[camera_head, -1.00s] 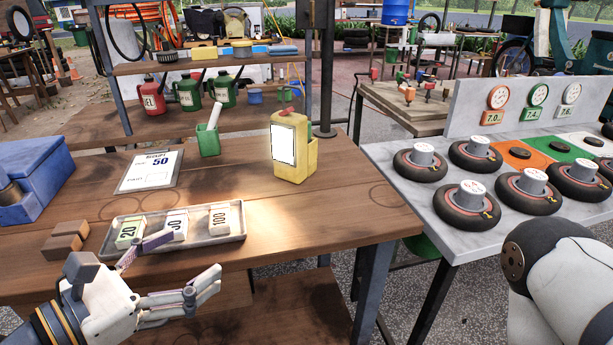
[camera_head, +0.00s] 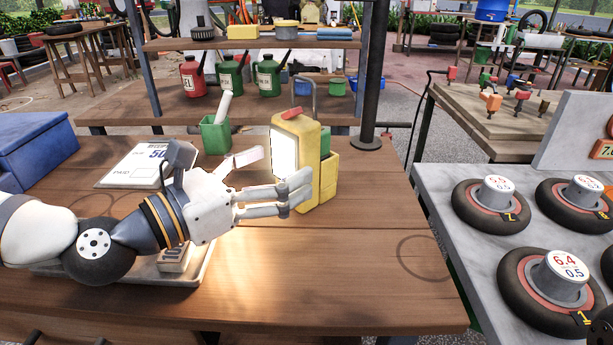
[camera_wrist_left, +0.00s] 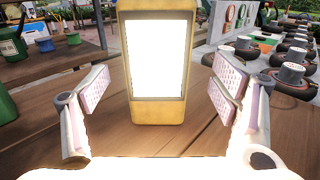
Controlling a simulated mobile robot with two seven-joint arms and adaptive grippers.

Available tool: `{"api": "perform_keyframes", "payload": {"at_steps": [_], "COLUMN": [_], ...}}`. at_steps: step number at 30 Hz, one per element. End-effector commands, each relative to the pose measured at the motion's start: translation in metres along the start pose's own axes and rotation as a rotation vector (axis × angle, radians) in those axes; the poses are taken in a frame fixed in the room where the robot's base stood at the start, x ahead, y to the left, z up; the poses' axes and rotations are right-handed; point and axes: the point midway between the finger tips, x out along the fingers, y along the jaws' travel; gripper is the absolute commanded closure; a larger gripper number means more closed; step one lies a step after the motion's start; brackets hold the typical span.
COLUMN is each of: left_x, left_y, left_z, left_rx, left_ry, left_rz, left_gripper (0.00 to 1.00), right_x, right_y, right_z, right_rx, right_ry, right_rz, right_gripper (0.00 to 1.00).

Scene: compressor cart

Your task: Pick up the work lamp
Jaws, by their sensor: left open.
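The work lamp (camera_head: 310,160) is a yellow upright box with a bright white panel, a red switch on top and a grey handle. In the wrist view both finger pads (camera_wrist_left: 160,93) are clear of the lamp. My right gripper is out of view.
A green holder (camera_head: 215,135) with a white stick stands left of the lamp. A receipt sheet (camera_head: 130,165) and a tray (camera_head: 200,270) lie under or near my left arm. A dark post (camera_head: 372,80) rises behind the lamp. The bench's front right is clear.

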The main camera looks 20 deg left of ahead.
Motion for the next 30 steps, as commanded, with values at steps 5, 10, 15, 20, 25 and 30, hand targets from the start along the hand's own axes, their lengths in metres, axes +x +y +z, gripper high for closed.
{"api": "perform_keyframes", "payload": {"at_steps": [5,10,15,20,25,30], "left_x": [0.026,0.051,0.055,0.054,0.054,0.054], "left_y": [0.001,0.003,0.003,0.003,0.003,0.003], "left_z": [0.002,0.002,0.004,0.004,0.004,0.005], "left_rx": [0.007,0.004,0.001,0.001,0.002,0.003], "left_ry": [0.0,-0.001,-0.004,-0.004,-0.004,-0.008], "left_rz": [-0.003,-0.001,0.001,0.001,0.0,0.001], "left_gripper": [0.2,0.2,0.2,0.4,0.79,0.91], "right_x": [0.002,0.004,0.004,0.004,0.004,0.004], "right_y": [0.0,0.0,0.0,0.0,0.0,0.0], "right_z": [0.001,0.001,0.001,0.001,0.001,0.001], "right_rx": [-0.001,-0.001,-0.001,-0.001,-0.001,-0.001], "right_ry": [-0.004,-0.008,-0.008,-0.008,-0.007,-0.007], "right_rz": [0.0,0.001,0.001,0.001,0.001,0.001], "right_gripper": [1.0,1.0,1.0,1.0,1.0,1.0]}}
